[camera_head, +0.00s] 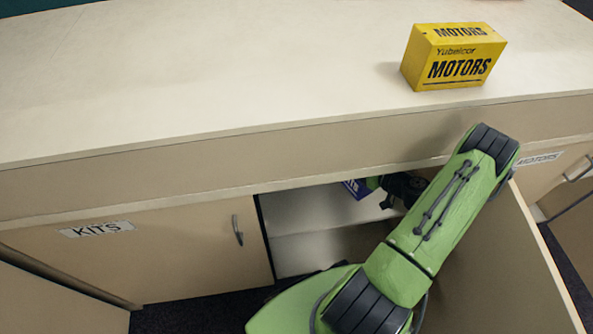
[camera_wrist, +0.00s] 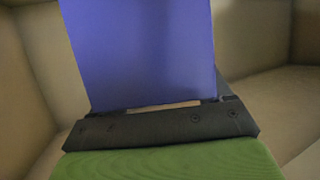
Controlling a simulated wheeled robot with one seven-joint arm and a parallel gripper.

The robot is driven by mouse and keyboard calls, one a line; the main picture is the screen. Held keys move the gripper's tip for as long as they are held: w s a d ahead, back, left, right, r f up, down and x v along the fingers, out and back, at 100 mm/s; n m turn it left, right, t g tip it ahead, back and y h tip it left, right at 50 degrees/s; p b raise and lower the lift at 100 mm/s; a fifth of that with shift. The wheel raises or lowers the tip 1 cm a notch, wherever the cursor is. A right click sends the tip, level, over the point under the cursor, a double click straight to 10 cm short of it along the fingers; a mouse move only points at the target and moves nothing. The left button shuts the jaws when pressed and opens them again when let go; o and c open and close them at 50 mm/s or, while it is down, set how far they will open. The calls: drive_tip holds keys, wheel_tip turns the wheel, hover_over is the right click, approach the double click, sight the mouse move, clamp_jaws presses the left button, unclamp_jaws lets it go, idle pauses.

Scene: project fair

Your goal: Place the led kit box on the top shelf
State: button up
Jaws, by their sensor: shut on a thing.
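The led kit box appears to be the blue-purple box (camera_head: 356,188), partly hidden by the counter edge and my gripper. My gripper (camera_head: 378,186) is shut on it inside the open cabinet, just above the top shelf (camera_head: 350,207). In the wrist view, the box (camera_wrist: 140,50) fills the upper middle, standing out from my dark gripper (camera_wrist: 160,115). Whether the box touches the shelf cannot be told.
A yellow motors box (camera_head: 452,58) stands on the counter (camera_head: 200,80). A closed door labelled KITS (camera_head: 150,255) is left of the opening. An open door (camera_head: 500,260) stands to the right of my arm. The counter overhangs the opening.

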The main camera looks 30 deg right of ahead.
sight(368, 190)
drive_tip(key=shift+s+a+f, duration=0.1)
drive_tip(key=shift+f, duration=0.05)
wheel_tip(368, 190, down, 10)
drive_tip(key=b, duration=0.3)
drive_tip(key=shift+b, duration=0.4)
drive_tip(key=shift+r, duration=0.2)
drive_tip(key=shift+f, duration=0.1)
drive_tip(key=o, duration=1.6)
drive_tip(key=shift+f, duration=0.1)
drive_tip(key=shift+s+r, duration=0.2)
drive_tip(key=shift+r, duration=0.1)
drive_tip(key=p+v, duration=0.3)
drive_tip(key=v, duration=0.8)
drive_tip(key=shift+s, duration=0.25)
